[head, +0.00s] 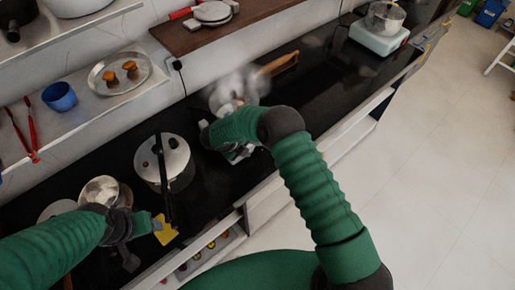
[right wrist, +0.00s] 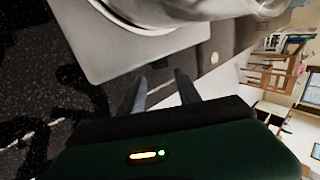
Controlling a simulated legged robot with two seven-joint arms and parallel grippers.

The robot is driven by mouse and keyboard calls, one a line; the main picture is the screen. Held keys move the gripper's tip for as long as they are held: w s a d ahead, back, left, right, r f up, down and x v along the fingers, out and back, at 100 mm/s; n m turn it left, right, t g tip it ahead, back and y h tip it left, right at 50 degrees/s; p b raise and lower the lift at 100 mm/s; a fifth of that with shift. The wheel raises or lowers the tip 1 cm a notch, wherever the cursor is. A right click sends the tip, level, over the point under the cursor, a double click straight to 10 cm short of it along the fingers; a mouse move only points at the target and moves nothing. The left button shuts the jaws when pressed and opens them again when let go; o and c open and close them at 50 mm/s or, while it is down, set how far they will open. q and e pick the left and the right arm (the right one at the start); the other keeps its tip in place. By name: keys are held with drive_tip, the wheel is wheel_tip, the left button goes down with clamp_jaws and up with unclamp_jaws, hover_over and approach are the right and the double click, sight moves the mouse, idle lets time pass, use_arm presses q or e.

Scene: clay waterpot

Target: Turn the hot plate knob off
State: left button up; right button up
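The hot plate (right wrist: 125,50) shows in the right wrist view as a pale grey body with a pot (right wrist: 190,10) on top. A small pale round spot (right wrist: 214,58) on its darker side may be the knob. My right gripper (right wrist: 160,84) is open, its two fingers apart and pointing at the hot plate's near edge; nothing shows between them. In the head view my right gripper (head: 238,153) is just in front of the steaming pan (head: 233,93), and my forearm hides most of the hot plate. My left gripper (head: 140,225) is low over the counter beside a yellow piece (head: 165,231); its fingers are unclear.
A lidded pot (head: 165,163) stands left of my right gripper on the black counter. A second white appliance with a pot (head: 380,36) stands at the far right. A wooden shelf (head: 220,27) hangs behind. The counter between is mostly clear.

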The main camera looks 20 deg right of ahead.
drive_tip(key=x, duration=0.6)
drive_tip(key=shift+w+a, duration=0.1)
drive_tip(key=shift+w, duration=0.15)
drive_tip(key=shift+s+d+f+p, duration=0.1)
drive_tip(key=shift+s+d+p, duration=0.15)
drive_tip(key=shift+s+p, duration=0.05)
drive_tip(key=shift+w+f, duration=0.15)
drive_tip(key=shift+w, duration=0.05)
drive_tip(key=shift+c, duration=1.9)
clamp_jaws()
drive_tip(key=shift+a+f+h+b, duration=0.1)
drive_tip(key=shift+f+h+b, duration=0.45)
drive_tip(key=shift+b, duration=0.65)
drive_tip(key=shift+r, duration=0.45)
drive_tip(key=shift+o, duration=1.5)
unclamp_jaws()
use_arm(q)
drive_tip(key=shift+w+f, duration=0.15)
drive_tip(key=shift+f, duration=0.5)
use_arm(e)
drive_tip(key=shift+o, duration=0.4)
drive_tip(key=shift+s, duration=0.15)
